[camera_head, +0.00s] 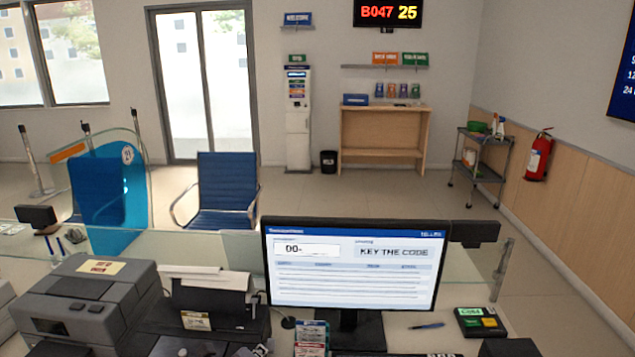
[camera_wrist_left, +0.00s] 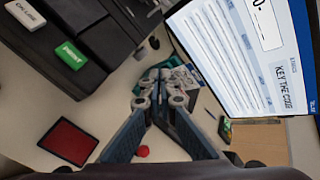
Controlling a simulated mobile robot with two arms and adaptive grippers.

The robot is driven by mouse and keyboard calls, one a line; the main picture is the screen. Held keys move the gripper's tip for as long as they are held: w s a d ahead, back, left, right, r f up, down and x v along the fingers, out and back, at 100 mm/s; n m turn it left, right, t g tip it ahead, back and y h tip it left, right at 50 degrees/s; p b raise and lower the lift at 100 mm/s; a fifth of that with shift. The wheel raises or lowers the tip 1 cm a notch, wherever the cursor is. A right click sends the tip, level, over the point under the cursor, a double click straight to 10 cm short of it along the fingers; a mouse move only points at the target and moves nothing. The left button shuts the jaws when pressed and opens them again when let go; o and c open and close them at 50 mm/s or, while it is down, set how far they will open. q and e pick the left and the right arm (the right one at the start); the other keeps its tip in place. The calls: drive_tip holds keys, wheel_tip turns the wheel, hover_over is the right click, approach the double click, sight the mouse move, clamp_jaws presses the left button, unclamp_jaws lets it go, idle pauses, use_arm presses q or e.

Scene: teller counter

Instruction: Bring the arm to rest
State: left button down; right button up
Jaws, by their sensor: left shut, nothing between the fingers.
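My left gripper (camera_wrist_left: 160,84) shows in the left wrist view with its fingertips together and nothing between them. It hangs over the counter (camera_wrist_left: 35,110), beside the monitor. In the head view only a small grey part of this gripper (camera_head: 262,349) shows at the bottom edge, left of the monitor stand. The rest of the arm is out of the head view. My right gripper is not in view.
The monitor (camera_head: 352,268) reads "KEY THE CODE" and stands close to the gripper's right. A printer (camera_head: 205,305) and a larger grey machine (camera_head: 85,300) stand to the left.

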use_arm(q)
drive_tip(key=s+a+f+n+g, duration=0.2)
drive_tip(key=s+f+n+g, duration=0.1)
drive_tip(key=s+n, duration=0.65)
drive_tip(key=s+a+f+n+g, duration=0.25)
drive_tip(key=s+n, duration=0.45)
drive_tip(key=s, duration=0.6)
drive_tip(key=s+a+f+n+g, duration=0.15)
drive_tip(key=s+f+n, duration=0.25)
drive_tip(key=s+n, duration=0.6)
wheel_tip(320, 180, down, 29)
drive_tip(key=s+m+g+b, duration=0.2)
drive_tip(key=s+m+b, duration=0.1)
drive_tip(key=b, duration=0.2)
drive_tip(key=s+a+f+b, duration=0.1)
drive_tip(key=s+f+b, duration=0.1)
drive_tip(key=s+f, duration=0.6)
drive_tip(key=s+a+f+g+y+b, duration=0.1)
drive_tip(key=s+f+b, duration=0.1)
drive_tip(key=s+f, duration=0.7)
wheel_tip(320, 180, down, 5)
drive_tip(key=shift+s+a+r, duration=0.1)
drive_tip(key=shift+s+a, duration=0.15)
drive_tip(key=shift+a, duration=0.1)
